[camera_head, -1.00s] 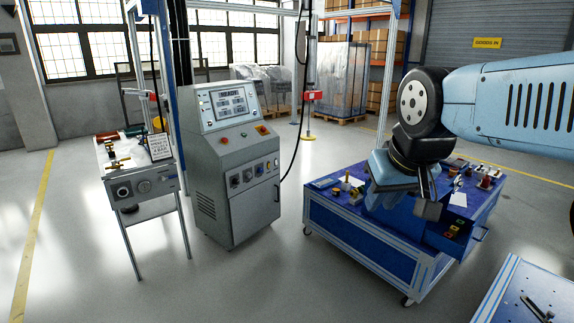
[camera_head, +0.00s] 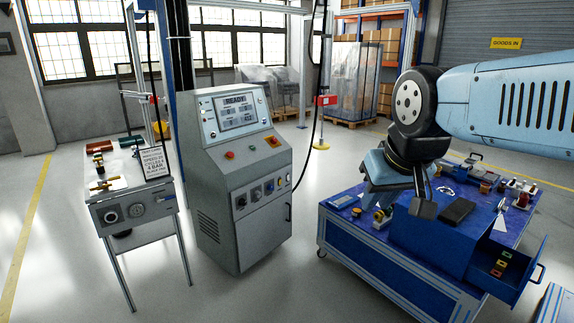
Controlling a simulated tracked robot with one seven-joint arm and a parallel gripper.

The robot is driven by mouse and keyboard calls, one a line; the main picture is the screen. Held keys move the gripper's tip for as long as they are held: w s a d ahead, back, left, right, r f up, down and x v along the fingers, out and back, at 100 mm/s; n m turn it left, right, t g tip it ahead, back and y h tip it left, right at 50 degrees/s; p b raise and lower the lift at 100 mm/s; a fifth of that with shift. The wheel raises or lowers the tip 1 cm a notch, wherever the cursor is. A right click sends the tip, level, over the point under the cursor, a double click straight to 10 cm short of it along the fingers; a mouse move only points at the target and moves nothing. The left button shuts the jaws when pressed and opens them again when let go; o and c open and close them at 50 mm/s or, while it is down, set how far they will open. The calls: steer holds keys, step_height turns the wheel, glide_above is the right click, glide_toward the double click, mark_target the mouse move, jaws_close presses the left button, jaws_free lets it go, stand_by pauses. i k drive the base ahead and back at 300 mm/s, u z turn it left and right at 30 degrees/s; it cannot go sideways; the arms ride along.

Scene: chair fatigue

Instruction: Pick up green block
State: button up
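Small coloured blocks lie in the open drawer (camera_head: 522,284) at the right end of the blue workbench (camera_head: 380,262). My gripper (camera_head: 424,207) points down in front of the bench top, left of the drawer and higher in the picture. It is clearly apart from the blocks. One dark finger shows plainly; the other finger and the gap between them are not clear. Nothing held can be made out.
A grey control cabinet (camera_head: 240,180) stands left of the bench. A small test table (camera_head: 137,205) stands farther left. Open floor lies in front.

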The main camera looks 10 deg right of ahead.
mark_target(505, 257)
steer(key=z, duration=0.2)
steer(key=i, duration=0.9)
steer(key=z, duration=0.75)
steer(key=i, duration=1)
steer(key=z, duration=0.5)
steer(key=k, duration=0.85)
steer(key=z, duration=0.2)
steer(key=i, duration=0.9)
steer(key=u, duration=0.1)
